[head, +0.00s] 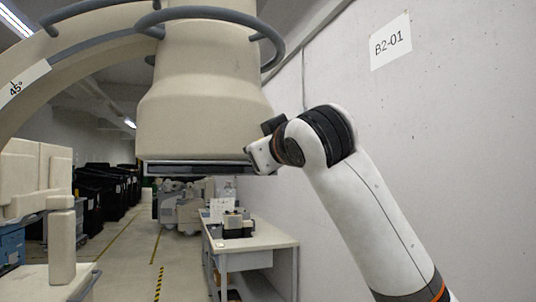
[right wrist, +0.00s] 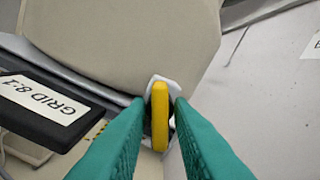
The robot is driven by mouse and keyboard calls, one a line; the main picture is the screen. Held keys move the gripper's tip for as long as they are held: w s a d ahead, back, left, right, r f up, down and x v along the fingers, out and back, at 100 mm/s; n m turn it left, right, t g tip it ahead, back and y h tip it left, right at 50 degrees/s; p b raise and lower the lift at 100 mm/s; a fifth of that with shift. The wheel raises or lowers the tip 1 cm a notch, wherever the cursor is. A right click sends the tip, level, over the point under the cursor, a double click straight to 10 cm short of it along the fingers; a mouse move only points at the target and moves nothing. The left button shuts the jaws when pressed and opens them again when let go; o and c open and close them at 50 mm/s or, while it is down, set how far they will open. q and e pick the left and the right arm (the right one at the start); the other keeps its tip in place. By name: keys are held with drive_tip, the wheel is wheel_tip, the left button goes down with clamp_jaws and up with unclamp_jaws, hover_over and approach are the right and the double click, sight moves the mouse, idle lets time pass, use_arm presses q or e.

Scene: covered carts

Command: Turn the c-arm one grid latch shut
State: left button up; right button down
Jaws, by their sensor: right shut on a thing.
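The grid latch is a yellow lever (right wrist: 159,117) on a white mount at the lower edge of the beige c-arm housing (head: 200,95). In the right wrist view it points along the picture's vertical, between the green fingers of my right gripper (right wrist: 160,108), which are shut on it. The head view shows my right gripper (head: 262,156) at the housing's lower right corner; the latch is hidden there. A dark grid (right wrist: 40,115) labelled "GRID 8:1" lies left of the latch. Its dark edge shows under the housing in the head view (head: 195,168). My left gripper is not in view.
A wall with a "B2-01" sign (head: 390,43) stands to the right. A white table (head: 255,240) with equipment is below and beyond. Beige equipment (head: 62,245) stands at the lower left, and dark covered carts (head: 115,190) line the left aisle.

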drive_tip(key=m+b, duration=0.1)
drive_tip(key=m, duration=0.4)
drive_tip(key=shift+f, duration=0.1)
idle(0.5)
drive_tip(key=c, duration=1.5)
unclamp_jaws()
drive_tip(key=b+v, duration=0.4)
drive_tip(key=v, duration=0.8)
drive_tip(key=shift+w, duration=0.1)
